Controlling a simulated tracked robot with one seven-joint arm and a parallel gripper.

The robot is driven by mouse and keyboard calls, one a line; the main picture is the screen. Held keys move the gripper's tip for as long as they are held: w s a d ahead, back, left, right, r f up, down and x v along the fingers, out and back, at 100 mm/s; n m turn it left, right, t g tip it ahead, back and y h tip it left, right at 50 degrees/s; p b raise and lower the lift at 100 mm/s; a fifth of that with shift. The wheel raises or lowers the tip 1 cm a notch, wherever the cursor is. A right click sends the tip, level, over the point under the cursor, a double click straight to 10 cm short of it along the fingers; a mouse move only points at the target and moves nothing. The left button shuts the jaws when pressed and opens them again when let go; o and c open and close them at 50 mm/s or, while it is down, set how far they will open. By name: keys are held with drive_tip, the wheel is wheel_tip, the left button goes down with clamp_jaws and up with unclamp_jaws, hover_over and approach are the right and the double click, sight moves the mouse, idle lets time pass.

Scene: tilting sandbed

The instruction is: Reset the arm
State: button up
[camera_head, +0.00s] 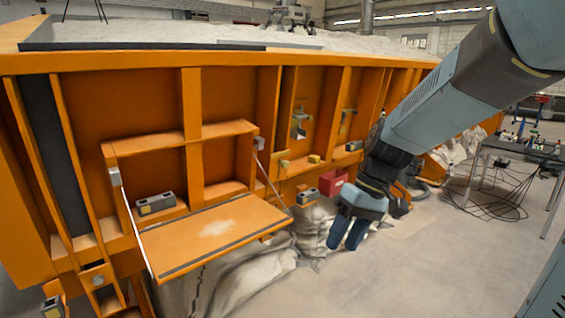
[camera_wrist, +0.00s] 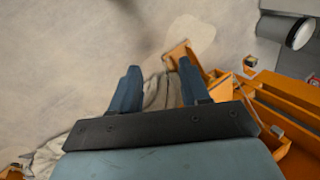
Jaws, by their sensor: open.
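My gripper (camera_head: 346,234) hangs at the end of my arm, to the right of the orange sandbed (camera_head: 225,110), with its fingers pointing down. In the wrist view the two blue fingers (camera_wrist: 158,84) are spread apart with nothing between them. Bare floor and part of an orange frame lie beyond the fingertips. My arm comes in from the upper right of the head view and slopes down toward the sandbed's side.
A fold-down orange shelf (camera_head: 215,232) juts from the sandbed's side. A red box (camera_head: 321,186) is close to my gripper's left. Pale sacking (camera_head: 250,275) lies below the shelf. A table (camera_head: 515,150) with cables beneath stands right. Floor between is clear.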

drive_tip(key=s+d+r+m+t+h, duration=0.4)
drive_tip(key=s+d+r+t, duration=0.3)
drive_tip(key=d+r, duration=0.2)
drive_tip(key=shift+s+d+m, duration=0.3)
drive_tip(key=shift+d+m, duration=0.2)
drive_tip(key=shift+d, duration=0.35)
drive_tip(key=shift+c, duration=0.3)
drive_tip(key=shift+d, duration=0.1)
